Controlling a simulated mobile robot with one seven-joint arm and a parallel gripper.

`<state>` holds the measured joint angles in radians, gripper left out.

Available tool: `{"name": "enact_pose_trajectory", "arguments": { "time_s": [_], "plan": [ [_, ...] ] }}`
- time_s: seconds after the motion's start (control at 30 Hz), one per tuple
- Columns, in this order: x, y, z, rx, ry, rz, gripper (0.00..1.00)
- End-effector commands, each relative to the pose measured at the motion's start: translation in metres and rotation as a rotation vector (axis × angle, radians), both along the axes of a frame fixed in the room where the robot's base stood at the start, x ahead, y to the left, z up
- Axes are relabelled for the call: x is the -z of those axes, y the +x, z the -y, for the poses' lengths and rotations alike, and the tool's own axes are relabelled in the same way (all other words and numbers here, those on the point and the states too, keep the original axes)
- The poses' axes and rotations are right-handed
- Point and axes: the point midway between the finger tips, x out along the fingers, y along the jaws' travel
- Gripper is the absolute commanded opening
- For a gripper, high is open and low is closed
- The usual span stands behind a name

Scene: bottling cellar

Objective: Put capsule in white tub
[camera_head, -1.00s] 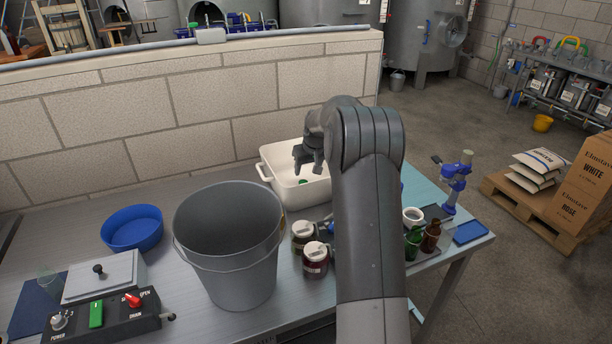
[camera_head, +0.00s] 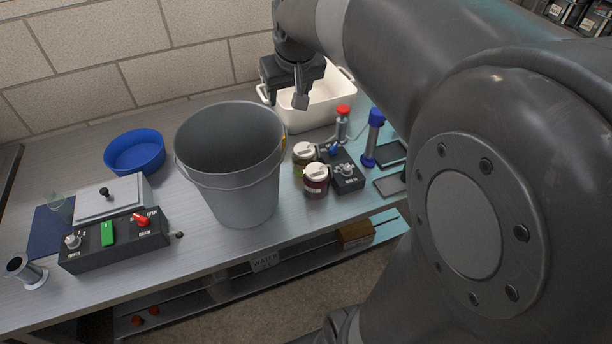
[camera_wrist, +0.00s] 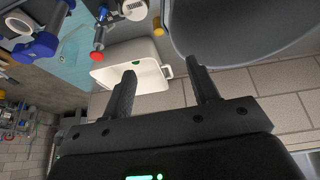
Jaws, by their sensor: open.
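The white tub (camera_head: 322,112) stands at the back of the bench against the block wall; it also shows in the wrist view (camera_wrist: 112,70). A small green object (camera_wrist: 135,63), which looks like the capsule, lies inside the tub in the wrist view. In the head view my gripper hides part of the tub, and I cannot see the green object there. My gripper (camera_head: 287,97) is open and empty, raised over the tub's left front side. Its two spread fingers (camera_wrist: 163,78) show nothing between them in the wrist view.
A large grey bucket (camera_head: 250,190) stands close, left and in front of the tub. Two lidded jars (camera_head: 316,181), a red-topped device (camera_head: 343,122) and a blue post (camera_head: 372,138) stand to the right. A blue bowl (camera_head: 133,160) and a control box (camera_head: 115,240) are at left.

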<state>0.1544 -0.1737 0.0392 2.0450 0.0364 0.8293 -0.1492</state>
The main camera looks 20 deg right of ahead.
Motion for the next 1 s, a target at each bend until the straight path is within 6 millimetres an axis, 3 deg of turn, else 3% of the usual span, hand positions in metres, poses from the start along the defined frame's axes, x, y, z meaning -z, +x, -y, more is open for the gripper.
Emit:
{"name": "enact_pose_trajectory", "arguments": {
  "time_s": [0.03, 0.3, 0.5, 0.7, 1.0],
  "plan": [
    [-0.004, -0.021, -0.007, -0.003, 0.000, 0.010, 0.55],
    [0.003, -0.124, -0.033, 0.002, 0.014, 0.034, 0.55],
    [0.021, -0.181, -0.042, 0.005, 0.028, 0.047, 0.55],
    [0.032, -0.204, -0.045, 0.007, 0.035, 0.052, 0.55],
    [0.034, -0.206, -0.045, 0.008, 0.036, 0.051, 0.55]
  ]
}}
